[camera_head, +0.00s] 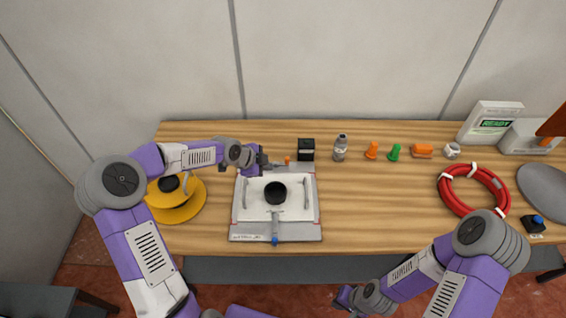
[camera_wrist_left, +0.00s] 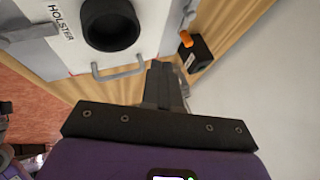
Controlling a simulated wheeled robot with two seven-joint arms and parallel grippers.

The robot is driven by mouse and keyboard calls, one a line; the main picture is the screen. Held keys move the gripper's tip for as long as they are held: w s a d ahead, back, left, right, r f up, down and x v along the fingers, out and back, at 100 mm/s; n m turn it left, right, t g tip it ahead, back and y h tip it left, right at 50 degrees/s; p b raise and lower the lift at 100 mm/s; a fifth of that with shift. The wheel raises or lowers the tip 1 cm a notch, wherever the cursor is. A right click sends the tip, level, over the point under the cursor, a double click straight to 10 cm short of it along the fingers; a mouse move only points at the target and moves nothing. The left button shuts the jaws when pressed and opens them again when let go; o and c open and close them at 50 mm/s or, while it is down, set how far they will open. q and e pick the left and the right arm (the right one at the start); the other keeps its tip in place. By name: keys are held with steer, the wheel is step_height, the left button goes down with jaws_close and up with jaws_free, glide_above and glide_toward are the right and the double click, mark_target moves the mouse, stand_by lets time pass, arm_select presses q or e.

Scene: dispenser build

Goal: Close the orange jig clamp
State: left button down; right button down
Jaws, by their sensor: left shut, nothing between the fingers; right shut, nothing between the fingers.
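The jig is a white and grey plate (camera_head: 240,212) with two side handles and a black round cup (camera_head: 276,193) in its middle. The orange jig clamp shows as a small orange tip (camera_head: 287,160) at the jig's back edge; it also shows in the left wrist view (camera_wrist_left: 186,38), in front of a black block. Its lever is partly hidden. My left gripper (camera_head: 266,162) is shut and empty at the jig's back edge, just left of the orange tip; its fingers show in the left wrist view (camera_wrist_left: 161,68). My right gripper (camera_head: 344,297) is shut and empty, low before the table front.
A blue-tipped clamp (camera_head: 275,232) is at the jig's front. The black block (camera_head: 306,146) stands behind the jig. A yellow spool (camera_head: 182,212) lies left, under my left arm. A bottle (camera_head: 340,150), small parts and a red hose coil (camera_head: 444,192) are to the right.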

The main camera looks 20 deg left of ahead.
arm_select(q)
steer(key=b+x, duration=0.2)
steer(key=x, duration=0.7)
steer(key=shift+w+d+f, duration=0.1)
steer(key=shift+w+f, duration=0.05)
steer(key=shift+f, duration=0.2)
steer(key=shift+w+f, duration=0.25)
steer(key=shift+w, duration=1.95)
steer(key=shift+w+n+y+b, duration=0.1)
steer(key=shift+n+y+b, duration=0.25)
steer(key=shift+b, duration=0.25)
